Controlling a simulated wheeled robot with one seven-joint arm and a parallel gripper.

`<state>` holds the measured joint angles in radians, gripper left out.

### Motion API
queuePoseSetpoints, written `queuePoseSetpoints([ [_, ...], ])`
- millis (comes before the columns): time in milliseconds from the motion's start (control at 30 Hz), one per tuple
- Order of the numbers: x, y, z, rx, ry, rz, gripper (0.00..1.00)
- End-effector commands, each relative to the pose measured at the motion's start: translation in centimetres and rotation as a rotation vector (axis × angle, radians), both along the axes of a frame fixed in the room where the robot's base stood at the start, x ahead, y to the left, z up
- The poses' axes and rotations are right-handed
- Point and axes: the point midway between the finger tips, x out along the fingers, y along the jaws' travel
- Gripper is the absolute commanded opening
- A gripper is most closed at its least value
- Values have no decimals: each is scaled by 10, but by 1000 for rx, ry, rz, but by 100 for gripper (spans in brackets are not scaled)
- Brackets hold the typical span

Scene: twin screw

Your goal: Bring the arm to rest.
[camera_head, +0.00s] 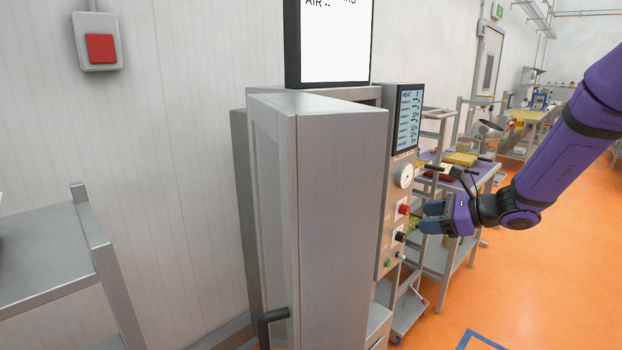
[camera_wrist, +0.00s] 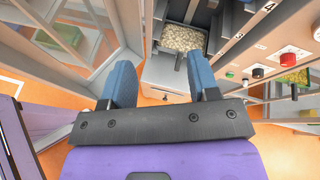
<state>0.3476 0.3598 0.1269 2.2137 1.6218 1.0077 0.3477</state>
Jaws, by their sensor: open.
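My purple arm reaches in from the right in the head view, with my gripper (camera_head: 432,217) pointing left beside the machine's control panel (camera_head: 403,170). In the wrist view my gripper (camera_wrist: 163,85) has its two blue fingers spread apart with nothing between them. Beyond the fingers lies a grey compartment (camera_wrist: 165,75) with pale granular material (camera_wrist: 184,38) in a container. I cannot tell whether the fingers touch the panel in the head view; they appear close to its knobs.
A tall grey cabinet door (camera_head: 340,200) stands open in front of the machine. Shelving with trays (camera_head: 460,160) stands behind my gripper. A grey table (camera_head: 50,270) is at left. A red wall button (camera_head: 100,48) is at upper left. Orange floor (camera_head: 560,270) is clear at right.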

Motion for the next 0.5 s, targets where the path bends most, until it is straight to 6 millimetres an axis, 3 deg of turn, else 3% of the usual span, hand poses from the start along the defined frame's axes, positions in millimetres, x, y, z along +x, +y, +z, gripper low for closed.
queuePoseSetpoints([
  [300, -83, 37, 58, -329, -191, 354, 55],
  [500, -144, 46, 84, -573, -323, 584, 55],
])
